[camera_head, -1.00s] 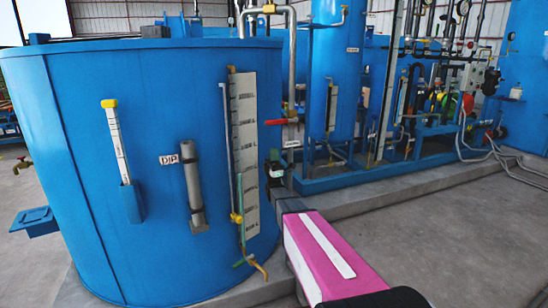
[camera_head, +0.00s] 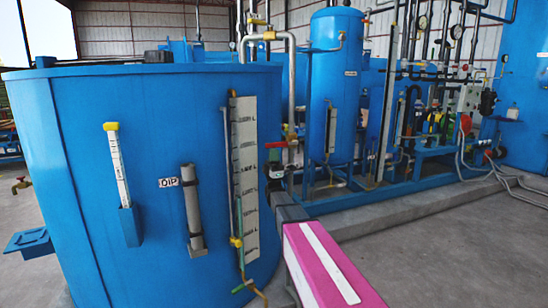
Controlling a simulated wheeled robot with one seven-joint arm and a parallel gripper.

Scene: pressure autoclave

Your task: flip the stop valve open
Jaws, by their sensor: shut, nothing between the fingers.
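The stop valve has a red lever (camera_head: 275,145) lying roughly level, pointing left from the vertical pipe just right of the big blue tank. My gripper (camera_head: 273,160) is black and shut, with nothing held. It is right beneath the lever and overlaps its left part in the picture. I cannot tell whether the fingertips touch the lever. My pink and white arm comes up from the lower right to it. The valve body is small and partly hidden.
The big blue tank (camera_head: 90,200) fills the left, with a level gauge (camera_head: 245,165) close left of my gripper. A vertical blue vessel (camera_head: 336,85) and a pipe skid stand behind at right. The floor (camera_head: 450,250) at lower right is clear.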

